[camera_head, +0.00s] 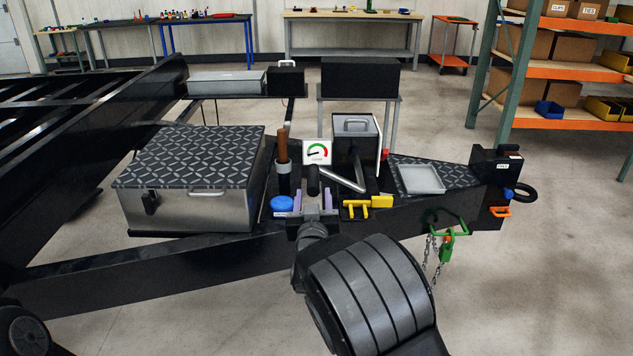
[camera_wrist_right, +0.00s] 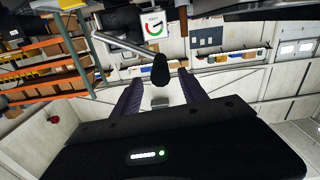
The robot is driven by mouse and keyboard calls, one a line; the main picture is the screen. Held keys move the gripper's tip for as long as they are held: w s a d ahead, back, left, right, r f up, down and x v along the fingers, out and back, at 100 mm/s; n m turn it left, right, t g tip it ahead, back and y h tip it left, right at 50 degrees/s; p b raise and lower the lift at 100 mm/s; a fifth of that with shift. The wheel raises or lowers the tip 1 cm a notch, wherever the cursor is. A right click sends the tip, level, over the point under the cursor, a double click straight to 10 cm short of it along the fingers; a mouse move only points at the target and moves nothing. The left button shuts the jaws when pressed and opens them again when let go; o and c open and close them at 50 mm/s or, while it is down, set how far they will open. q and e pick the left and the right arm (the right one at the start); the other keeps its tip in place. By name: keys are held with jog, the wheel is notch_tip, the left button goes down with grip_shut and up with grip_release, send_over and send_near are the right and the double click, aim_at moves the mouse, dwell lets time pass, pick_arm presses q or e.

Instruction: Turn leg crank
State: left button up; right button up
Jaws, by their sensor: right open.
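The leg crank has a silver arm (camera_head: 343,180) and a black grip (camera_head: 313,180), beside a grey box-shaped jack housing on the trailer's front frame. The right wrist view also shows the black grip (camera_wrist_right: 160,68) and the silver crank arm (camera_wrist_right: 125,43) running up and left from it. My right gripper (camera_head: 313,199) is open, its two purple fingers apart just in front of the grip. In the right wrist view, my right gripper (camera_wrist_right: 159,88) has one finger on each side below the grip; I cannot tell whether they touch it. My left gripper is out of view.
A white gauge (camera_head: 317,152) stands behind the crank. A brown-handled tool (camera_head: 282,146) in a black holder and a blue round lid (camera_head: 283,203) are left of it. Yellow handles (camera_head: 367,206) are close on the right. A large metal toolbox (camera_head: 190,208) stands further left.

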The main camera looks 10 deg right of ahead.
aim_at(313, 181)
jog(key=shift+p+x, duration=0.7)
jog(key=shift+x, duration=3.2)
jog(key=shift+f, duration=0.1)
grip_shut()
